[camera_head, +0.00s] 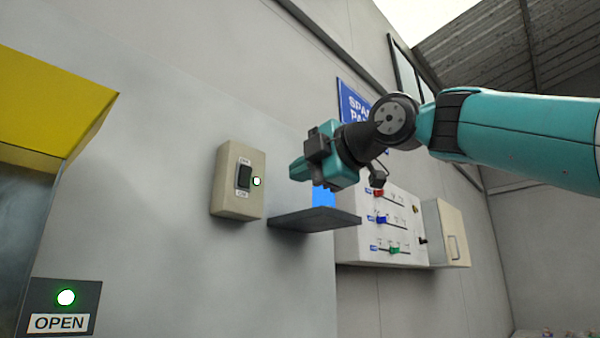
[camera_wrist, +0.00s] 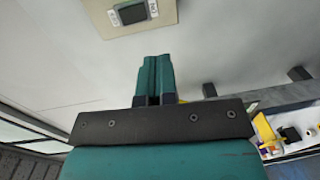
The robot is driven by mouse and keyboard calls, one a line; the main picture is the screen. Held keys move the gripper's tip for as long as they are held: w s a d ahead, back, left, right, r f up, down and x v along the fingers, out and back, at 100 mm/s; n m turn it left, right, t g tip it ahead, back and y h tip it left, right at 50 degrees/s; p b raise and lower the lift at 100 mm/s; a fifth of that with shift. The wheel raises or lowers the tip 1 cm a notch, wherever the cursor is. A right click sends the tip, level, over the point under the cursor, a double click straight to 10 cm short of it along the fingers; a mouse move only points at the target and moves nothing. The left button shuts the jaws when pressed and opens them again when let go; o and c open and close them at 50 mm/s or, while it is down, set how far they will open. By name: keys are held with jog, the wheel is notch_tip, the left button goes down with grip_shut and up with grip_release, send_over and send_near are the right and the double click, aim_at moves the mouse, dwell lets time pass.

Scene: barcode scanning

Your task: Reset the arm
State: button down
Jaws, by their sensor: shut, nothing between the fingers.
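My gripper (camera_head: 300,173) is at the end of my teal arm, raised in front of the grey wall. Its fingers point left, toward a beige switch box (camera_head: 230,203), with a gap seen between them in the head view. In the wrist view the two teal fingers (camera_wrist: 154,78) lie together, shut with nothing between them. The switch box (camera_wrist: 112,30) shows at the top of the wrist view, beyond the fingertips. Its dark rocker (camera_head: 244,176) has a lit green-white light beside it.
A dark shelf (camera_head: 315,219) juts from the wall just below my gripper. Behind it hang a white panel with coloured sliders (camera_head: 357,243) and a small cabinet (camera_head: 447,230). A yellow-topped machine (camera_head: 60,95) and a lit OPEN sign (camera_head: 60,322) are at the left.

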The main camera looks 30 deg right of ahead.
jog(key=a+f+m+g, duration=0.3)
jog(key=f+m+g, duration=0.1)
jog(key=f, duration=0.8)
jog(key=a+f+m+g, duration=0.3)
jog(key=f, duration=0.9)
jog(key=s+a+f+m+g, duration=0.1)
jog(key=s+f+m+g, duration=0.2)
jog(key=s+f, duration=0.6)
jog(key=s+a+f+m+g+h, duration=0.1)
jog(key=s+f+m+g, duration=0.3)
jog(key=s+f, duration=0.6)
notch_tip(320, 180, down, 6)
jog(key=shift+r+m+g, duration=0.1)
jog(key=shift+m+g, duration=0.2)
jog(key=shift+g, duration=0.7)
jog(key=shift+a, duration=0.1)
